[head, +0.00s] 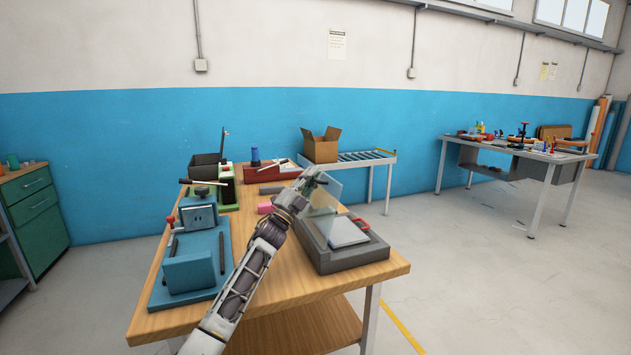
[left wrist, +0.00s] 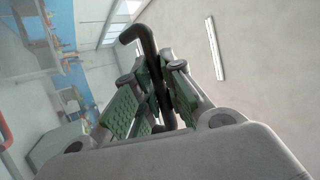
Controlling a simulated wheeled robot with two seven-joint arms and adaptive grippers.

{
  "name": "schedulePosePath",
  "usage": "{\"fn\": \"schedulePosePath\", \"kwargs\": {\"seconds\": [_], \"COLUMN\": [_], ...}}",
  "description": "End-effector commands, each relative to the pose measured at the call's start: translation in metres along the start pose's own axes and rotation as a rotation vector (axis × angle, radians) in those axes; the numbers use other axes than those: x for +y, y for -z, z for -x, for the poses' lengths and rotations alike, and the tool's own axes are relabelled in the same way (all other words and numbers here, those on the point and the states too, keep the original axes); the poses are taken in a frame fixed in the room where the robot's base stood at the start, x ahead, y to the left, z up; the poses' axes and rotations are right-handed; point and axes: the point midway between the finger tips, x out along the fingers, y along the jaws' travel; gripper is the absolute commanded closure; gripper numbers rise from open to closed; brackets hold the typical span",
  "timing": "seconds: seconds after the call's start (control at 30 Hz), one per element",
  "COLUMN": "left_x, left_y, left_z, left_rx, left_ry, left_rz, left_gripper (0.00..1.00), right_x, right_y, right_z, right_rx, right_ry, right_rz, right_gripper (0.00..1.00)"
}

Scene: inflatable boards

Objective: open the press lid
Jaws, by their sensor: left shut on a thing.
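The press (head: 350,262) is a low dark grey box with a pale plate (head: 347,231) inside, at the right front of the wooden table. Its clear lid (head: 325,198) stands raised, tilted up from the box at its far left side. My left gripper (head: 316,179) is at the lid's upper edge, and my forearm hides part of the press's left side. In the left wrist view the green-padded fingers (left wrist: 153,98) are shut on a black bent bar, the lid handle (left wrist: 146,48). My right gripper is out of view.
A blue machine (head: 197,262) stands left on the wooden table (head: 280,303). A red handle (head: 362,224) is at the press's right side. A red tray (head: 270,172) lies behind, and a cardboard box (head: 321,147) sits on a roller stand.

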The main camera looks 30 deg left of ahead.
Motion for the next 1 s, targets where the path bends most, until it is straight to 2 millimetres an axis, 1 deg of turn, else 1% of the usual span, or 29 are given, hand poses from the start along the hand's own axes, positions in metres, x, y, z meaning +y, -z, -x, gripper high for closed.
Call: {"fn": "schedulePosePath", "kwargs": {"seconds": [0.37, 0.67, 0.8, 1.0], "left_x": [-0.010, -0.023, -0.029, -0.033], "left_y": [-0.013, -0.022, -0.026, -0.030], "left_z": [0.010, 0.028, 0.037, 0.047], "left_rx": [-0.001, -0.002, 0.000, -0.001], "left_ry": [-0.003, -0.004, -0.004, -0.004], "left_rz": [-0.002, -0.002, -0.002, 0.000], "left_gripper": [1.00, 1.00, 1.00, 1.00], "right_x": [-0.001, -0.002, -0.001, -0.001], "right_y": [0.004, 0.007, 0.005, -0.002], "right_z": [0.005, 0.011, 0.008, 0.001], "right_rx": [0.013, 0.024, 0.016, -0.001], "right_ry": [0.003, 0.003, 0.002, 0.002], "right_rz": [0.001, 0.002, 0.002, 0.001], "right_gripper": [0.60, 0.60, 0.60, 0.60]}}
